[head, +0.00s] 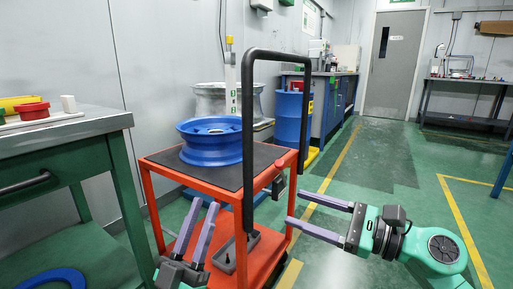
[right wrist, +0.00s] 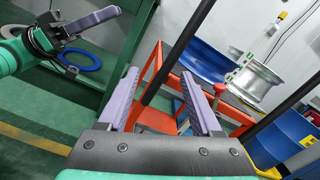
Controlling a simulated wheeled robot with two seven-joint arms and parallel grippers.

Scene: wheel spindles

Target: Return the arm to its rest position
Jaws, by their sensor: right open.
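My right gripper (head: 294,207) is open and empty at the right of the cart's black handle in the head view. In the right wrist view its two purple fingers (right wrist: 158,75) are spread, with nothing between them. My left gripper (head: 204,205) is low at the bottom of the head view, in front of the cart, with its fingers apart and nothing between them. It also shows at the upper left of the right wrist view (right wrist: 92,20). A blue wheel rim (head: 212,142) rests on the cart's black top, apart from both grippers.
The orange cart (head: 190,188) with its tall black handle (head: 248,130) stands between and ahead of my grippers. A green workbench (head: 60,135) is at the left, with a blue ring (head: 55,279) low down. A silver rim (head: 215,97) is behind. Open green floor (head: 385,185) lies right.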

